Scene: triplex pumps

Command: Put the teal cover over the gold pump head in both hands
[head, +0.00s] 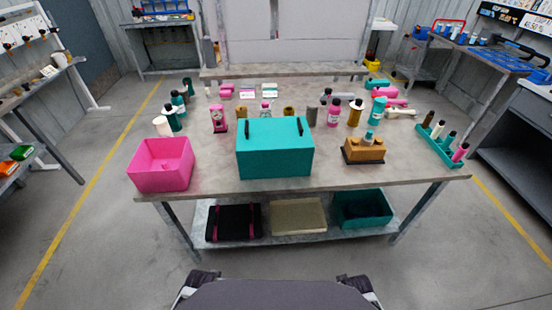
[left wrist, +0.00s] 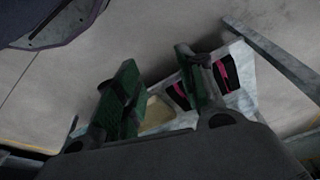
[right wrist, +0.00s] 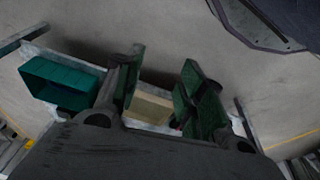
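The teal cover (head: 274,150) is a box with two dark handles on its top. It stands on the table near the front edge, in the middle. My right gripper (right wrist: 162,92) is also open and empty. Both are low in front of the table, away from the cover and pump head.
A pink bin (head: 161,164) stands at the table's front left. A teal rack (head: 438,150) with bottles is at the right edge. Several bottles and parts fill the back. The lower shelf holds a black case (head: 233,222), a beige tray (head: 298,216) and a teal bin (head: 362,210).

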